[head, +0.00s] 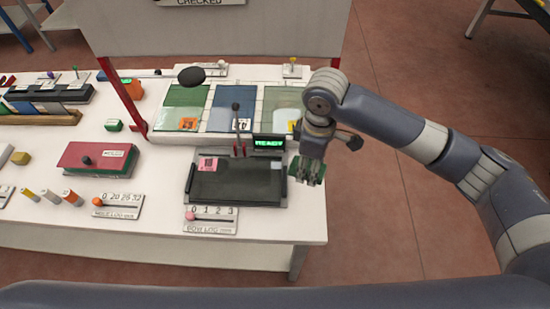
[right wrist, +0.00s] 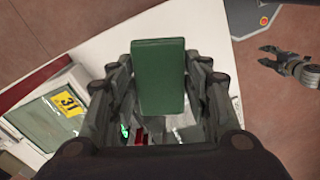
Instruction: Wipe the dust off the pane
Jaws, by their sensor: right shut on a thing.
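My right gripper (head: 308,172) is shut on a green block (right wrist: 158,75), held in the air by the right side of the dark tray-like bed (head: 235,192). The block's flat face shows between the fingers in the right wrist view. A pink-tagged dark surface (head: 235,167) lies in the bed; I cannot tell whether it is a pane, and no dust can be made out. Green (head: 184,100), blue (head: 235,105) and pale green (head: 281,99) panes lie side by side behind it. My left gripper (right wrist: 268,57) is open and empty, seen small in the right wrist view.
A lit READY display (head: 269,143) and an upright black-knobbed lever (head: 236,122) stand behind the bed. A slider scale (head: 211,221) is in front.

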